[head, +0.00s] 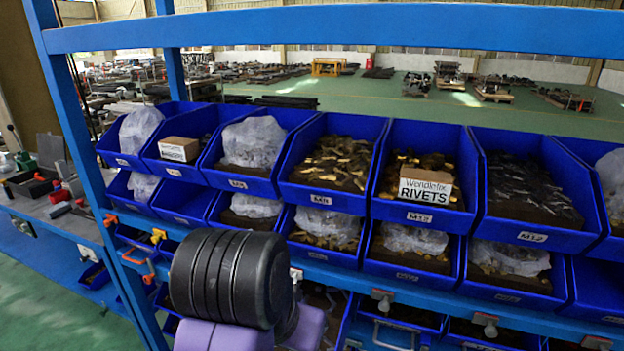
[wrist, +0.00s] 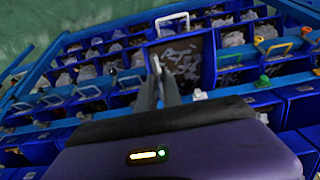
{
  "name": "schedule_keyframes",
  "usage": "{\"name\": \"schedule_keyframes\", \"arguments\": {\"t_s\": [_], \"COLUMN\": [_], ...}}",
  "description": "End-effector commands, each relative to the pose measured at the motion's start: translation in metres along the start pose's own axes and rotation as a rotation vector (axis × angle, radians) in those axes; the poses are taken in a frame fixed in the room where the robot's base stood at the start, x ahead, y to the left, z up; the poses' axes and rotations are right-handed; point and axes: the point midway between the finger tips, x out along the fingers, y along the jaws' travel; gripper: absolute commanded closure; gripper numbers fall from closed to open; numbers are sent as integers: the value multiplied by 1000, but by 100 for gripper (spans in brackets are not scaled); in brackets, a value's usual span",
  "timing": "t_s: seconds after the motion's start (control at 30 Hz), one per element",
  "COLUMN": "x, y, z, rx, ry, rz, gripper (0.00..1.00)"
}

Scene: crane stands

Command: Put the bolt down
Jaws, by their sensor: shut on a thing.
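In the wrist view my gripper (wrist: 158,80) points away from me, over a blue bin (wrist: 208,62) of small pale metal pieces on a brown base. A small light-grey piece, which looks like the bolt (wrist: 157,64), shows at the fingertips. My gripper is shut on it. Its far end and its exact height over the bin are hard to tell. In the head view my own black and purple arm parts cover the lower middle, and neither my fingers nor the bolt can be seen there.
Blue bins of fasteners stand in rows on a blue rack (head: 330,19). A box marked RIVETS (head: 428,186) sits in one bin, and a smaller carton (head: 180,149) in another. The rack's top beam crosses above the bins. A cluttered bench (head: 60,208) is at left.

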Motion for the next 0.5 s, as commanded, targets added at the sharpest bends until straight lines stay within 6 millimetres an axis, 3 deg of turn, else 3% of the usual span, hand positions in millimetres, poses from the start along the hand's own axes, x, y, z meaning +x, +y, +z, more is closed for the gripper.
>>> {"name": "schedule_keyframes", "arguments": {"t_s": [0.5], "x": [51], "y": [43], "z": [15], "rx": [-53], "ry": [0], "rz": [-17], "gripper": [100]}}
